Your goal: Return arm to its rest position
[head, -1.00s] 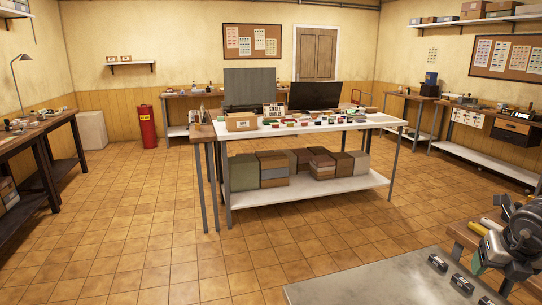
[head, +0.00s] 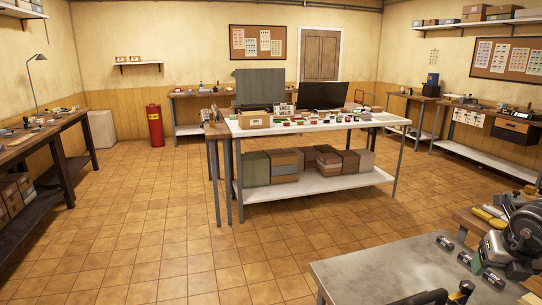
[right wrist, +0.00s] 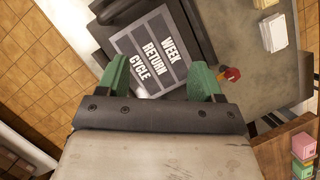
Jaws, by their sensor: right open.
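My right arm (head: 525,232) comes in at the right edge of the head view, bent and grey with dark joints. My right gripper (head: 477,264) shows there as a small green tip, seen over the near grey table. In the right wrist view the right gripper (right wrist: 160,70) has two green fingers standing wide apart, with nothing between them. Beyond the fingers is a dark box with a grey label panel (right wrist: 150,48) reading "WEEK RETURN CYCLE". I cannot tell whether the fingers touch it. My left gripper is not in view.
A white workbench (head: 330,186) stands mid-room. Tiled floor (head: 130,245) is clear at left. A red knob (right wrist: 231,74) shows in the wrist view.

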